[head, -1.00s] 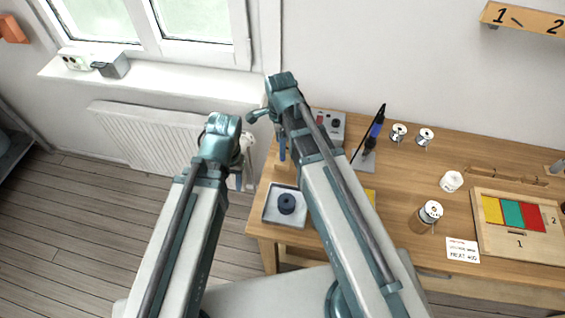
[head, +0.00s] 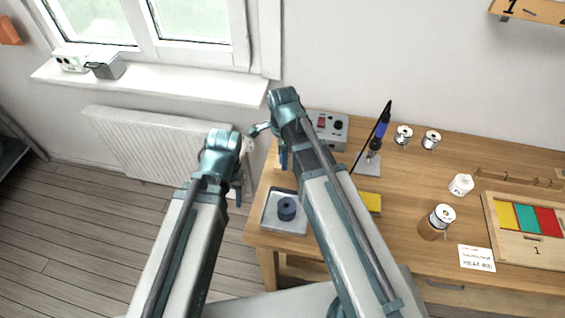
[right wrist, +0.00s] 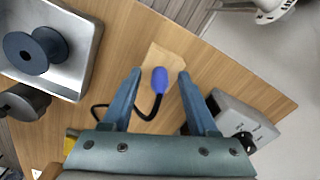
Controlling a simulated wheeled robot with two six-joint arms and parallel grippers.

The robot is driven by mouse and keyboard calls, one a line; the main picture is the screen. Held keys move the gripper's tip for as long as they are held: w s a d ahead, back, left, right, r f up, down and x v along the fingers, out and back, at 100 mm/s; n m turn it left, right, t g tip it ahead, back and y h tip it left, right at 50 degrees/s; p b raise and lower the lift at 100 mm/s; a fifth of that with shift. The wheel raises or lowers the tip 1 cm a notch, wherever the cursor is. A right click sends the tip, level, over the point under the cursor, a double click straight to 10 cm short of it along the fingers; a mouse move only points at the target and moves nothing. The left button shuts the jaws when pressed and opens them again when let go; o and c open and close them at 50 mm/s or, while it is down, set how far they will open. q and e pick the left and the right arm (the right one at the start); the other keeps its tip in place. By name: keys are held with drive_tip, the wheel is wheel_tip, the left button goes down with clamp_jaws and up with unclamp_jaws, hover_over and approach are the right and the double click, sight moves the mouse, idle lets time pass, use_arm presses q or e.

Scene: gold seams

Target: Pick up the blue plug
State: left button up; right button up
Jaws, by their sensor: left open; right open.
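The blue plug (right wrist: 160,80) is a rounded blue piece on a black cord. In the right wrist view it lies over a pale wooden pad (right wrist: 167,62) on the table. My right gripper (right wrist: 160,76) is open, and the plug shows between its two fingertips; I cannot tell how far above it they are. In the head view my right gripper (head: 283,158) hangs over the table's left end, and the plug is not clearly seen there. My left gripper (head: 238,190) is open and empty, left of the table edge.
A metal tray (head: 270,222) with a dark spool (head: 286,208) sits at the table's front left corner. A grey control box (head: 330,128) and a soldering iron in its stand (head: 372,160) are behind. A yellow sponge (head: 371,202) lies right of my right arm.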

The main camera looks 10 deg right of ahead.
drive_tip(key=shift+r, duration=0.1)
clamp_jaws()
idle(0.3)
